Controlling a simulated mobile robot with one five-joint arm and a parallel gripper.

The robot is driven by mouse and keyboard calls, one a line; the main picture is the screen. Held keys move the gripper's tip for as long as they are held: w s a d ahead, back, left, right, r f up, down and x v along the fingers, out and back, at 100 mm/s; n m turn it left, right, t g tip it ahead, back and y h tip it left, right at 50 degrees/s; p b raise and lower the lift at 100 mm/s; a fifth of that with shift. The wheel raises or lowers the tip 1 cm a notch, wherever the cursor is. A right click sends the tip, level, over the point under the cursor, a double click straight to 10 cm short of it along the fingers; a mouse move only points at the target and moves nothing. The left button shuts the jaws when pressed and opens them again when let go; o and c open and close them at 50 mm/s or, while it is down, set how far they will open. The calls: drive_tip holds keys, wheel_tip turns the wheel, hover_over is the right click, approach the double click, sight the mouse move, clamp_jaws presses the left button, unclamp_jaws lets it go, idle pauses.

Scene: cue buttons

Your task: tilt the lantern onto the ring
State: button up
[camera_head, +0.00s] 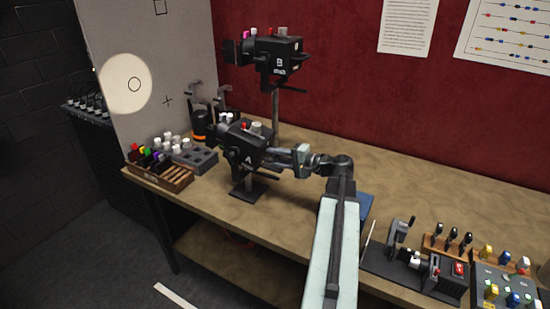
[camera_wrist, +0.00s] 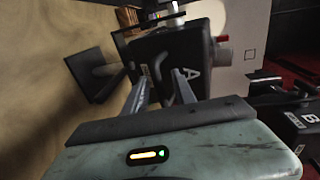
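Lantern A (camera_head: 241,148), a black box marked A, stands on a short post on the bench; it also fills the middle of the wrist view (camera_wrist: 172,58). Lantern B (camera_head: 272,56) stands behind on a taller post and shows at the right of the wrist view (camera_wrist: 303,118). A ring (camera_head: 134,84) is drawn on the grey board; a round bright light spot (camera_head: 112,88) covers it, with the ring right of the spot's centre. My gripper (camera_wrist: 160,78) is at lantern A's rear, its fingers apart; whether they touch its dark handle is unclear.
A wooden tray (camera_head: 162,178) of coloured pegs and a grey block (camera_head: 196,158) with white-topped pegs stand left of lantern A. A control panel (camera_head: 500,287) and a black device (camera_head: 415,265) sit at the bench's right. The bench's back middle (camera_head: 400,180) is clear.

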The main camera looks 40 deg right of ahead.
drive_tip(key=p+v, duration=0.1)
drive_tip(key=v, duration=0.7)
drive_tip(key=shift+f, duration=0.1)
idle(0.4)
